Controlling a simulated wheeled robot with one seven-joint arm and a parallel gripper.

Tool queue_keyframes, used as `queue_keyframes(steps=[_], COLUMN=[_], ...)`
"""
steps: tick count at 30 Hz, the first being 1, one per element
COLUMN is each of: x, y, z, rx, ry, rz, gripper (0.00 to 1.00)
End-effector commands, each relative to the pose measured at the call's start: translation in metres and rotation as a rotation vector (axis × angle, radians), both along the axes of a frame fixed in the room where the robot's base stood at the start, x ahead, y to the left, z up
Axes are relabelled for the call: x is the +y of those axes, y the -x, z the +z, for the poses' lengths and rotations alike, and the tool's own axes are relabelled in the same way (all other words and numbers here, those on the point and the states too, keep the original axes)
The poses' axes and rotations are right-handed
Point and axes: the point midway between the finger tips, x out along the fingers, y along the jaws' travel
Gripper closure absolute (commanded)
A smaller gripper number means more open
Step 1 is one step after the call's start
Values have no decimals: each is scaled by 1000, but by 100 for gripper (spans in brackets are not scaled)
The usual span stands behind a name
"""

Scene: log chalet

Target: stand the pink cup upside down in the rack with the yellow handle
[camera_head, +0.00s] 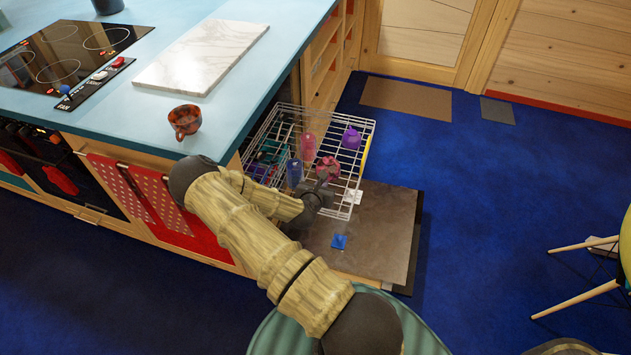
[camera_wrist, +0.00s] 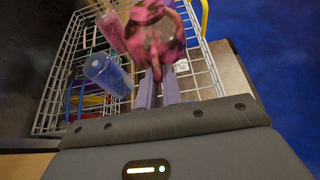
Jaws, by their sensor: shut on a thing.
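My gripper (camera_wrist: 157,88) is shut on the pink cup (camera_wrist: 156,36), which is mottled with dark patches. In the head view my gripper (camera_head: 322,184) holds the pink cup (camera_head: 328,167) over the front part of the rack. The rack (camera_head: 290,106) is a white wire basket, pulled out, with a yellow handle (camera_head: 363,152) along its right side; the handle also shows in the wrist view (camera_wrist: 204,14). I cannot tell which way up the cup is, or whether it touches the wires.
The rack holds a pink glass (camera_head: 307,146), a blue glass (camera_head: 294,173) and a purple item (camera_head: 351,138). The open dishwasher door (camera_head: 380,225) lies below, with a blue tablet-like item (camera_head: 339,241). A reddish-brown cup (camera_head: 185,120) stands on the counter edge.

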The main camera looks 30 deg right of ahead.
Motion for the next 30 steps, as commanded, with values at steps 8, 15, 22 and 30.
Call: queue_keyframes(steps=[8, 15, 22, 30], x=[-2, -2, -2, -1], y=[-1, -1, -1, -1], z=[3, -2, -18, -41], rx=[1, 1, -1, 0], ry=[5, 3, 3, 3], rz=[-5, -5, -6, -2], gripper=[100, 100, 100, 100])
